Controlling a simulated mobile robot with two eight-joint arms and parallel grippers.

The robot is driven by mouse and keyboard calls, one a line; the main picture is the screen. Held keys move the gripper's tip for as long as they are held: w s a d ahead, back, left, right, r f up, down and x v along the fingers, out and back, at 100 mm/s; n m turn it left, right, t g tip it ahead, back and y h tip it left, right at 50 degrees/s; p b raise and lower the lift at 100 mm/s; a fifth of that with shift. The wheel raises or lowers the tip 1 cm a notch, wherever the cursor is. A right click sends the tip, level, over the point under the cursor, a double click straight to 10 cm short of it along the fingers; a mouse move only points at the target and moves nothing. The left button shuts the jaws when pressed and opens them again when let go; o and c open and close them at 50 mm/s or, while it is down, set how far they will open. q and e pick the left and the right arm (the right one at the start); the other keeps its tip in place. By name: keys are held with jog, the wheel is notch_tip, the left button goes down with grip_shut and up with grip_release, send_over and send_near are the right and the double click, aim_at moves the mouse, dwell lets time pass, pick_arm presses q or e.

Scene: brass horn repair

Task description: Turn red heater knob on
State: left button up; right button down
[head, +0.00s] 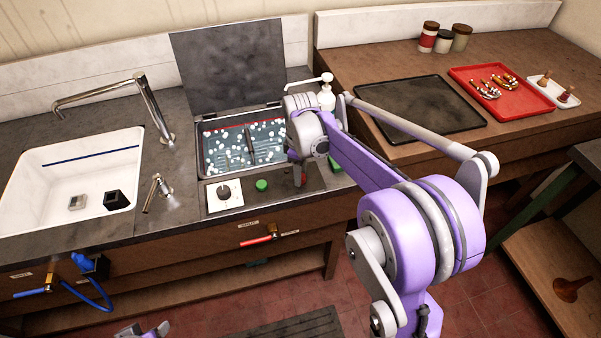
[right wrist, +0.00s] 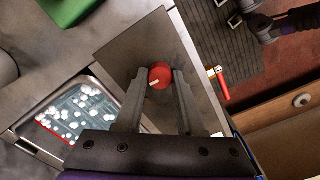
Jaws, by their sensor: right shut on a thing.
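The red heater knob (right wrist: 161,72) is round with a pale pointer mark and sits on a dark metal plate (right wrist: 115,55). In the right wrist view my right gripper (right wrist: 160,76) has one finger on each side of the knob, closed on it. In the head view the right gripper (head: 301,172) reaches down to the counter in front of the bath, and only a bit of red shows there. Part of my left gripper (head: 145,331) shows at the bottom edge of the head view; its opening cannot be judged.
An open-lidded bath (head: 207,150) with white balls lies behind the knob. A black dial on a white plate (head: 214,204) and a green knob (head: 261,185) are to its left. A red-handled valve (head: 256,241) is on the front below. A white sink (head: 30,205) is further left.

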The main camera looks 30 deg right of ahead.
jog(key=m, duration=0.4)
jog(key=shift+m+b, duration=0.3)
jog(key=shift+b, duration=0.05)
jog(key=m, duration=0.4)
jog(key=m+b, duration=0.1)
jog(key=m, duration=0.3)
jog(key=shift+m, duration=2.3)
jog(key=c, duration=0.5)
grip_release()
